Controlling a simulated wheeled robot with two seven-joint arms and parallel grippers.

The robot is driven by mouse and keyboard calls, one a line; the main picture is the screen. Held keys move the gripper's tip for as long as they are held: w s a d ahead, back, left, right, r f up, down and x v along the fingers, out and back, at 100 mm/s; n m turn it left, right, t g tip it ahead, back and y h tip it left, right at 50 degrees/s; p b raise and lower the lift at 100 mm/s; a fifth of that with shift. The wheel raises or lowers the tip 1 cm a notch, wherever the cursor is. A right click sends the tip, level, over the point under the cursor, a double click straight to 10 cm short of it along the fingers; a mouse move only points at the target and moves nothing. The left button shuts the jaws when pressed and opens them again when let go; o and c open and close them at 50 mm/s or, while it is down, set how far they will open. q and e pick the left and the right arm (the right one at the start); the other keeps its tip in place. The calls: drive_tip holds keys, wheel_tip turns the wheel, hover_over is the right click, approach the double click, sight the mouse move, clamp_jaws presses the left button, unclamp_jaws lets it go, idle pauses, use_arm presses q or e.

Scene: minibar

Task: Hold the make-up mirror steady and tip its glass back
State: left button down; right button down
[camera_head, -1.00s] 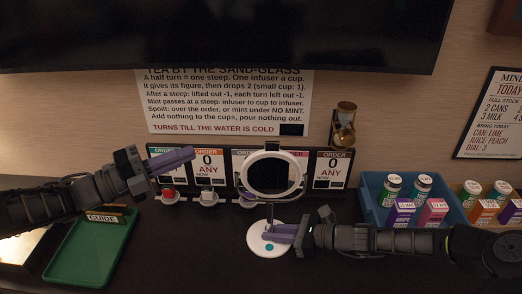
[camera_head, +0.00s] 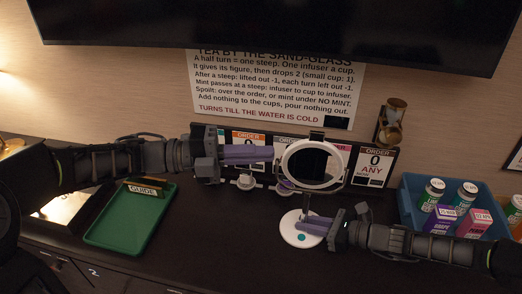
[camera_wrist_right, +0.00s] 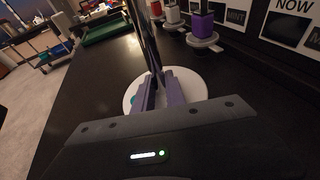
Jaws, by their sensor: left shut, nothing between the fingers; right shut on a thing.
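The make-up mirror has a white ring frame (camera_head: 290,179) around dark glass (camera_head: 312,165), on a thin stem above a round white base (camera_head: 290,236) with a teal dot. My right gripper (camera_head: 304,224) is shut on the mirror's stem just above the base. In the right wrist view the fingers (camera_wrist_right: 160,88) close on the dark stem, with the white base (camera_wrist_right: 198,90) below. My left gripper (camera_head: 272,154) is shut and empty, its fingertips at the left edge of the ring in the picture. I cannot tell whether they touch it.
A green tray (camera_head: 112,228) with a guide sign (camera_head: 146,190) lies at left. A blue crate (camera_head: 412,208) of cans and cartons stands at right. Order cards (camera_head: 374,165) and a sand-glass (camera_head: 391,122) are behind the mirror. Small infuser stands (camera_head: 245,182) sit behind my left gripper.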

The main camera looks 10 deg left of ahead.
sight(305, 140)
use_arm(q)
drive_tip(key=w+d, duration=0.6)
drive_tip(key=d, duration=0.2)
drive_tip(key=shift+d, duration=0.2)
drive_tip(key=shift+w+n, duration=0.6)
idle(0.3)
drive_tip(key=shift+w+r+n+y, duration=0.15)
drive_tip(key=shift+w+n+y, duration=0.25)
drive_tip(key=shift+w+n, duration=0.55)
use_arm(e)
drive_tip(key=shift+s, duration=0.1)
use_arm(q)
drive_tip(key=shift+w+f+n+g, duration=0.15)
drive_tip(key=shift+w+n+g, duration=0.1)
drive_tip(key=shift+w+n, duration=0.45)
drive_tip(key=shift+w+f+n+g, duration=0.15)
drive_tip(key=shift+w+n+g, duration=0.1)
drive_tip(key=shift+w+n, duration=0.4)
drive_tip(key=shift+w, duration=0.1)
